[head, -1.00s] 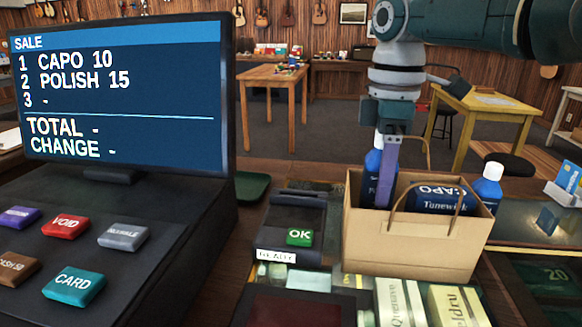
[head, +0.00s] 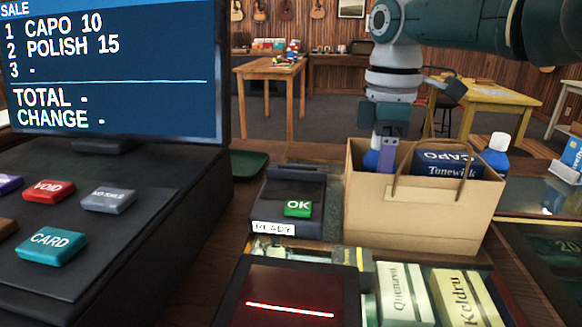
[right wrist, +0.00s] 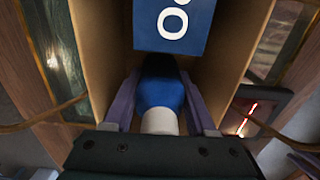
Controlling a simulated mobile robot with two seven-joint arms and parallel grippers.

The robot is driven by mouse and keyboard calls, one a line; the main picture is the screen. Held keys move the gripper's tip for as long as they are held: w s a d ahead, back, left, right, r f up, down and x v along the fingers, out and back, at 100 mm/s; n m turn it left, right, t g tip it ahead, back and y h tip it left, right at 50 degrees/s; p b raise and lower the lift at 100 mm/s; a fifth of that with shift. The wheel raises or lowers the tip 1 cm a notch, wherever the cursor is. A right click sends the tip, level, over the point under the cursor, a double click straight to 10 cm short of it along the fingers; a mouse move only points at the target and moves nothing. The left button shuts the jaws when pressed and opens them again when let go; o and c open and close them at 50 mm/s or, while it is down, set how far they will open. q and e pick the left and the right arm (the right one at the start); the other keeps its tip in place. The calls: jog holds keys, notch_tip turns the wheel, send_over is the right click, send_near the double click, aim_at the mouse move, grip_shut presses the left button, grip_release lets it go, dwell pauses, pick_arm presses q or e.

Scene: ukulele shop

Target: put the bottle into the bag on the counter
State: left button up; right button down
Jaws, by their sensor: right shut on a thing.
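The brown paper bag (head: 420,220) stands open on the counter. My right gripper (right wrist: 160,112) reaches down into it from above and is shut on a blue bottle (right wrist: 158,88) with a white cap. In the head view a sliver of this bottle (head: 371,159) shows beside the gripper's finger (head: 387,157) at the bag's left end; its lower part is hidden by the front wall. I cannot tell whether it touches the bag's bottom. A dark blue capo box (head: 447,163) sits in the bag beside it. My left gripper is not in view.
Another blue bottle (head: 497,154) with a white cap stands behind the bag's right end. A card terminal (head: 290,205) is left of the bag, and a scanner (head: 300,290) with a red line lies in front. String packs (head: 405,290) lie before the bag. The register screen (head: 110,70) fills the left.

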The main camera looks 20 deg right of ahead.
dwell(0.3)
jog(key=shift+c, duration=0.6)
grip_release()
